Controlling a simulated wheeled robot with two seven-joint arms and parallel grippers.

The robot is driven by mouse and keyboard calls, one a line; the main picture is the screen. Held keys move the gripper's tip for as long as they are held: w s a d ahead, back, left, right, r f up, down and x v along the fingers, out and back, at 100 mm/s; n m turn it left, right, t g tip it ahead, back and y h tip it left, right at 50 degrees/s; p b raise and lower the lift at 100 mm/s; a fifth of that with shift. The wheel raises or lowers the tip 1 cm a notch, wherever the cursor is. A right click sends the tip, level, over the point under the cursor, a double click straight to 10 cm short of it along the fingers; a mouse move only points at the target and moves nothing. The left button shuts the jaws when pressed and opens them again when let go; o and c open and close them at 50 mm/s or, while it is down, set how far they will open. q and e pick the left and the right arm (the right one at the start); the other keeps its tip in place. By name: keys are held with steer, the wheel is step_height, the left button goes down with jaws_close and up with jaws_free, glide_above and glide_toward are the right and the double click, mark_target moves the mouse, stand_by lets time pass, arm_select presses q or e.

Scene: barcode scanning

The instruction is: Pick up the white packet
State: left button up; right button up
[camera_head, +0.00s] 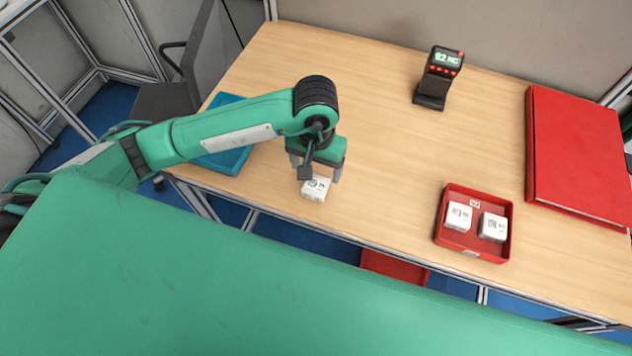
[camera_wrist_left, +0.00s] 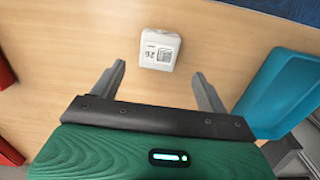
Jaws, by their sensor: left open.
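A white packet (camera_head: 315,188) with a printed label lies on the wooden table near its front edge. In the left wrist view the packet (camera_wrist_left: 160,49) lies ahead of the fingertips, roughly centred between them. My left gripper (camera_head: 319,175) is open and points down over the packet, with one finger to each side in the head view. The fingers of my left gripper (camera_wrist_left: 159,70) look empty and apart from the packet. My right gripper is in neither view.
A red tray (camera_head: 473,251) holding two white packets stands at the right. A scanner with a lit display (camera_head: 441,70) stands at the back. A red binder (camera_head: 575,150) lies far right. A blue tray (camera_head: 228,161) lies left, partly behind my arm. The table's middle is clear.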

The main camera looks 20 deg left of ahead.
mark_target(316, 184)
arm_select(q)
steer(key=shift+f, duration=0.45)
steer(key=shift+s+f+p, duration=0.2)
steer(key=shift+f+p, duration=0.25)
steer(key=shift+p, duration=0.15)
steer(key=f, duration=0.1)
steer(key=f+p, duration=0.2)
steer(key=shift+s+d+f, duration=0.1)
steer(key=shift+s+f, duration=0.15)
steer(key=shift+f, duration=0.45)
steer(key=c, duration=1.1)
steer(key=shift+c, duration=0.3)
steer(key=shift+w+r, duration=0.1)
steer(key=shift+r, duration=0.05)
